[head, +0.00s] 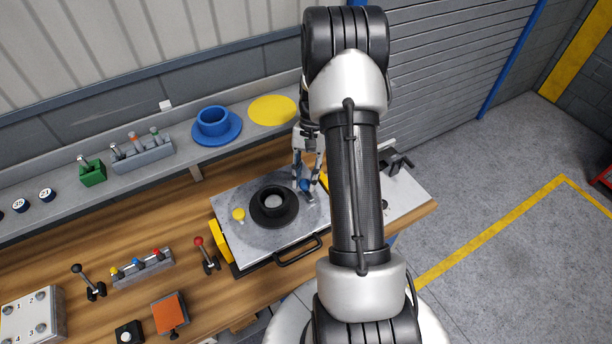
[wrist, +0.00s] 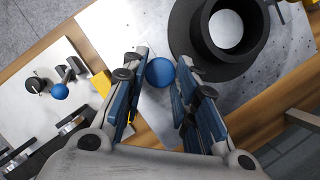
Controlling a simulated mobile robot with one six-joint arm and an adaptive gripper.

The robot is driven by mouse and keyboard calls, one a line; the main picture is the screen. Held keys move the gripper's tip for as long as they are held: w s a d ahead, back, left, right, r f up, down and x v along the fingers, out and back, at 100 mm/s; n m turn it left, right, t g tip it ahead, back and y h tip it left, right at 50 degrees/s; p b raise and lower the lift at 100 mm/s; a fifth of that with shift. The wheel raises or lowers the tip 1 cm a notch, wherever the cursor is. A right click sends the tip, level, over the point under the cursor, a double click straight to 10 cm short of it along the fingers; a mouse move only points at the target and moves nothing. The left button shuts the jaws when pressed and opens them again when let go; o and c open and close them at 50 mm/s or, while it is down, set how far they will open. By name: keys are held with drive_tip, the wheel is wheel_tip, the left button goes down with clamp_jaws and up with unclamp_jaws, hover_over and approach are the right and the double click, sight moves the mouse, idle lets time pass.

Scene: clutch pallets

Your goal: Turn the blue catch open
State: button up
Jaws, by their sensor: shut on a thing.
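The blue catch (head: 305,185) shows as a small blue knob on the grey pallet plate (head: 243,254), right of a black flanged ring (head: 274,220). In the wrist view the blue knob (wrist: 160,72) sits between the fingertips, beside the black ring (wrist: 190,40). My gripper (head: 307,178) reaches down to the plate from above, and its fingers (wrist: 158,82) are closed on the knob from both sides. The catch's base under the knob is hidden.
A second plate (head: 408,200) lies at the right; it bears another blue ball (wrist: 60,91) and dark fittings. A shelf behind holds a blue flanged ring (head: 215,128) and a yellow disc (head: 272,110). A red-knobbed lever (head: 205,252) stands left of the pallet. A black handle (head: 298,250) is at its front.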

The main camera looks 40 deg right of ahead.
idle(0.4)
drive_tip(key=o, duration=1.1)
drive_tip(key=shift+r, duration=0.1)
drive_tip(key=v, duration=1.2)
drive_tip(key=shift+a, duration=0.15)
